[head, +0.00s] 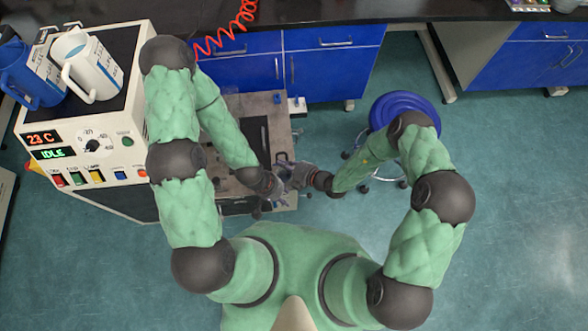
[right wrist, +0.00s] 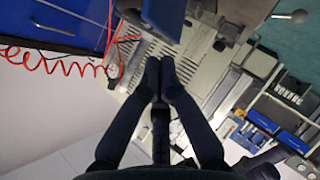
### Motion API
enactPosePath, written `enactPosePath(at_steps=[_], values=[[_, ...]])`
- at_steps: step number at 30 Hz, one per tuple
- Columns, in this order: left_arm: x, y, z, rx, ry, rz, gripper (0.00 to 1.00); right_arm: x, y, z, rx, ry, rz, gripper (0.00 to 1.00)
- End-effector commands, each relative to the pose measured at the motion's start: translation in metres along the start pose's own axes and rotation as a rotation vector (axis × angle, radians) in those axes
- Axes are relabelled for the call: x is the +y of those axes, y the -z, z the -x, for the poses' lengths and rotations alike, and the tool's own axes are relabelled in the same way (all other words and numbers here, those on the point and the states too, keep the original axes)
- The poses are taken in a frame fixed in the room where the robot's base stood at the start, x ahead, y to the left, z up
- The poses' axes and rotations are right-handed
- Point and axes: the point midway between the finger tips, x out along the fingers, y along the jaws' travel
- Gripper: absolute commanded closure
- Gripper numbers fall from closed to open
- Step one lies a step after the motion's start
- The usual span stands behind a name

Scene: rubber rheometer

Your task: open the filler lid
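I cannot make out the filler lid for certain in either view. The white machine (head: 125,199) stands at the left, with a lit panel (head: 43,145) reading 23 C and IDLE. Beside it is a grey-brown platform (head: 280,110), partly hidden by my arms. My left gripper (head: 275,186) is low over this platform, too small to tell its opening. My right gripper (head: 297,176) is close beside it, near the platform's right edge. In the right wrist view its two dark fingers (right wrist: 160,74) meet at the tips with nothing seen between them. A blue-grey block (right wrist: 163,14) lies beyond the tips.
A white jug (head: 92,68) and a blue jug (head: 30,75) stand on the machine's top. A red coiled hose (head: 222,45) hangs by the blue cabinets (head: 330,70). A blue stool (head: 405,108) stands behind my right arm. The floor at the right is clear.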

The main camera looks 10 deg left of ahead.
Motion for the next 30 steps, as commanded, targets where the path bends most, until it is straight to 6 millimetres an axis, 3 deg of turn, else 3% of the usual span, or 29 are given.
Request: enactPosePath(at_steps=[4, 12, 23, 30], values=[[-0.004, 0.001, -0.012, 0.000, 0.000, 0.000, 0.60, -0.002, -0.018, -0.016, -0.002, -0.001, 0.001, 1.00], [-0.006, 0.001, -0.018, 0.000, 0.000, 0.000, 0.60, 0.000, -0.028, -0.026, -0.001, 0.000, -0.001, 1.00], [-0.006, 0.001, -0.016, 0.000, 0.000, 0.000, 0.60, 0.001, -0.029, -0.026, 0.000, 0.004, -0.004, 1.00], [-0.001, 0.000, -0.002, 0.000, 0.000, 0.000, 0.60, 0.012, -0.035, -0.033, 0.000, 0.083, -0.075, 1.00]])
